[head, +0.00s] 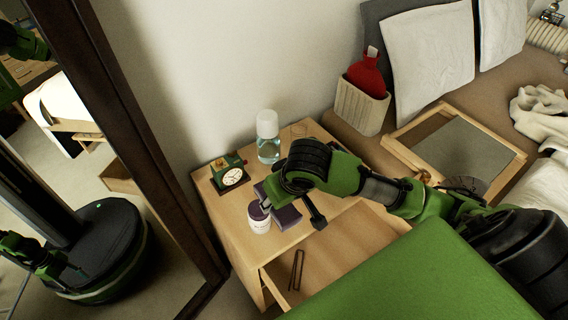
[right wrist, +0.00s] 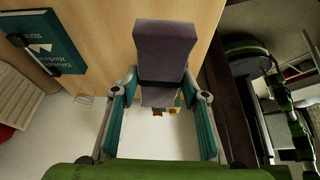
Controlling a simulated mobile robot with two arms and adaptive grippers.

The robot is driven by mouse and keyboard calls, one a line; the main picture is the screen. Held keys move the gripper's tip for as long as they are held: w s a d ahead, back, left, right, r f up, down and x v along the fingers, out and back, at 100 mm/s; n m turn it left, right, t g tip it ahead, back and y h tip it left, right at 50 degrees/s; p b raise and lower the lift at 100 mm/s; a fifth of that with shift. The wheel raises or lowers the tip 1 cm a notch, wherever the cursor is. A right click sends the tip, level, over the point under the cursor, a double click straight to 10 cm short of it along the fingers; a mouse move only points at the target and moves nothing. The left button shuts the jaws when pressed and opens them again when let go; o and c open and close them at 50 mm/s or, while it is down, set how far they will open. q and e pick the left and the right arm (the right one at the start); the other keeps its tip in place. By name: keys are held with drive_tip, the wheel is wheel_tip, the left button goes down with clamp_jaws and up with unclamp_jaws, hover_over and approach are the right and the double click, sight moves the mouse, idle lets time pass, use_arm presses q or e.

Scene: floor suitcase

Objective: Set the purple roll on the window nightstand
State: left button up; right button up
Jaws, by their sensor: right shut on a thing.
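The purple roll (head: 287,217) looks like a dark purple block in the head view. In the right wrist view the purple roll (right wrist: 165,50) stands out between the fingers. My right gripper (head: 281,198) is shut on it over the front of the wooden nightstand (head: 235,232). My arm hides part of the roll and the nightstand top; I cannot tell whether the roll touches the top. The right gripper's fingers (right wrist: 161,112) show on both sides of the roll in the wrist view. My left gripper is not directly in view.
A mirror (head: 85,150) stands at left. The bed holds a wooden tray (head: 405,155).

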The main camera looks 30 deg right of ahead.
drive_tip(key=s+d+f+p, duration=0.2)
drive_tip(key=s+d+p, duration=0.5)
drive_tip(key=d, duration=0.3)
drive_tip(key=w+f, duration=0.3)
drive_tip(key=w, duration=0.1)
drive_tip(key=w+f, duration=0.3)
drive_tip(key=w, duration=0.1)
drive_tip(key=w+f+b, duration=0.1)
drive_tip(key=w+f, duration=0.2)
drive_tip(key=w, duration=0.2)
drive_tip(key=shift+a, duration=0.1)
drive_tip(key=shift+w+f+n, duration=0.3)
drive_tip(key=shift+w+f, duration=0.15)
use_arm(q)
drive_tip(key=s+a+r, duration=0.1)
drive_tip(key=s+r, duration=0.1)
drive_tip(key=s, duration=0.6)
drive_tip(key=shift+s+a+r+g, duration=0.2)
drive_tip(key=shift+r+g, duration=0.1)
drive_tip(key=shift+r, duration=0.1)
use_arm(e)
drive_tip(key=shift+f, duration=1.5)
use_arm(q)
drive_tip(key=shift+b, duration=0.3)
use_arm(e)
drive_tip(key=shift+f, duration=0.1)
drive_tip(key=o, duration=1)
